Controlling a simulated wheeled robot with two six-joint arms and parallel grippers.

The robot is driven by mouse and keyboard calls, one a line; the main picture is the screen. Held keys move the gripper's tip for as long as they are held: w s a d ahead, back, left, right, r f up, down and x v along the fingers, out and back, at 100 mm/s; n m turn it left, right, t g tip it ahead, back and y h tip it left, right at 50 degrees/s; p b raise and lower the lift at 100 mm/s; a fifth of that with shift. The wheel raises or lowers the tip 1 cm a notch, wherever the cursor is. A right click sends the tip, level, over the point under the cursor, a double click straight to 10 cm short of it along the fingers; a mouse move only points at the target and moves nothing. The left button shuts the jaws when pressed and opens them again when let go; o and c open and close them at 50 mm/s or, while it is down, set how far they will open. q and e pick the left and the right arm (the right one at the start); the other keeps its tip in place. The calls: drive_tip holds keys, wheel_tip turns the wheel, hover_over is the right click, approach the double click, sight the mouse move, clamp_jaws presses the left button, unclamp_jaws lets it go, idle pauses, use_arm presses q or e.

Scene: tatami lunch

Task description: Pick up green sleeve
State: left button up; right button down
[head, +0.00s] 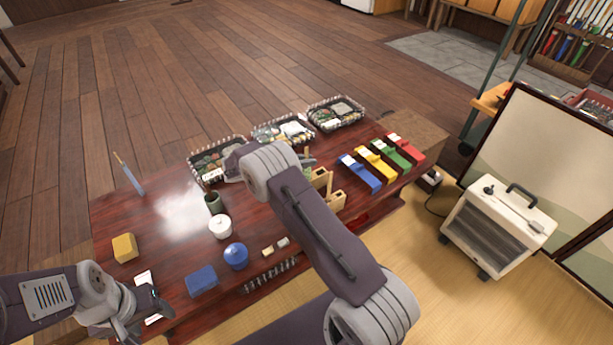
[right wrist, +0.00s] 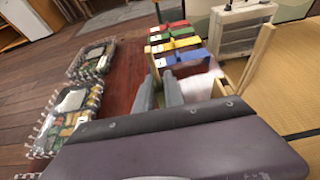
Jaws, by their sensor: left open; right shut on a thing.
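The green sleeve (head: 398,152) lies on the right part of the low red-brown table, between the yellow sleeve (head: 375,161) and the red sleeve (head: 406,146). In the right wrist view the green sleeve (right wrist: 167,37) lies beyond the fingertips, apart from them. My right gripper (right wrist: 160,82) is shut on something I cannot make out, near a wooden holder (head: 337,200). My own arm largely hides this gripper in the head view. My left gripper (head: 150,305) is open at the table's front left corner, far from the sleeves.
A blue sleeve (head: 360,176) lies nearest the wooden holder. Patterned trays (head: 336,113) stand along the far edge. A white pot (head: 220,227), a blue pot (head: 236,256) and a yellow block (head: 124,247) stand left. A heater (head: 497,227) stands on the floor at right.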

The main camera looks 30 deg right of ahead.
drive_tip(key=shift+r, duration=0.1)
wheel_tip(320, 180, up, 10)
drive_tip(key=p, duration=0.6)
